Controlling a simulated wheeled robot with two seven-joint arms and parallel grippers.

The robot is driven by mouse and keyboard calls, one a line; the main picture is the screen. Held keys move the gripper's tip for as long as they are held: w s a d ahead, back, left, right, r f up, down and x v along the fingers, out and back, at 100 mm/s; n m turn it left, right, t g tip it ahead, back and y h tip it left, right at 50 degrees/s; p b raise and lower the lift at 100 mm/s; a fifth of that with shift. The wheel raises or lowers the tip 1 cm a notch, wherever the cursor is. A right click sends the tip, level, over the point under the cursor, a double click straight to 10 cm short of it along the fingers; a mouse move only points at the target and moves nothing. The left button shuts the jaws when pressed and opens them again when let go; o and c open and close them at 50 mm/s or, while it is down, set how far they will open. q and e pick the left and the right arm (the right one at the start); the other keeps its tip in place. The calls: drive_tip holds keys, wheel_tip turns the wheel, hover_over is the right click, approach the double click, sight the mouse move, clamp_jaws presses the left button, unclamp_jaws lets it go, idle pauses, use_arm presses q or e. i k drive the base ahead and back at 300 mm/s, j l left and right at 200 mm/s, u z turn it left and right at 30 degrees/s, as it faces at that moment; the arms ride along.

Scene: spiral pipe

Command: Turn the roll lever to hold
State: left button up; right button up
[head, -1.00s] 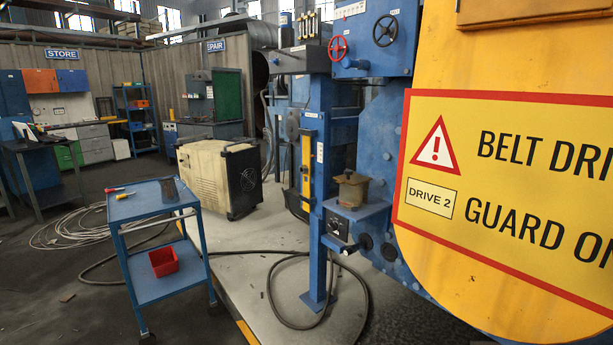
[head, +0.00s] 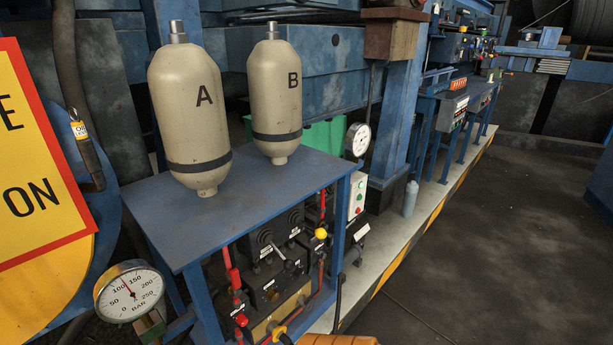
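Neither of my grippers is in view. A black control block (head: 272,290) sits under a blue table-like stand, with small white labels too small to read.
Two beige bottles marked A (head: 190,115) and B (head: 275,100) stand on the blue stand (head: 245,195). A pressure gauge (head: 129,291) is at lower left, another (head: 357,139) behind the stand. The dark floor (head: 470,260) at right is clear.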

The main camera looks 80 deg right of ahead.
sight(289, 263)
drive_tip(key=z, duration=2.25)
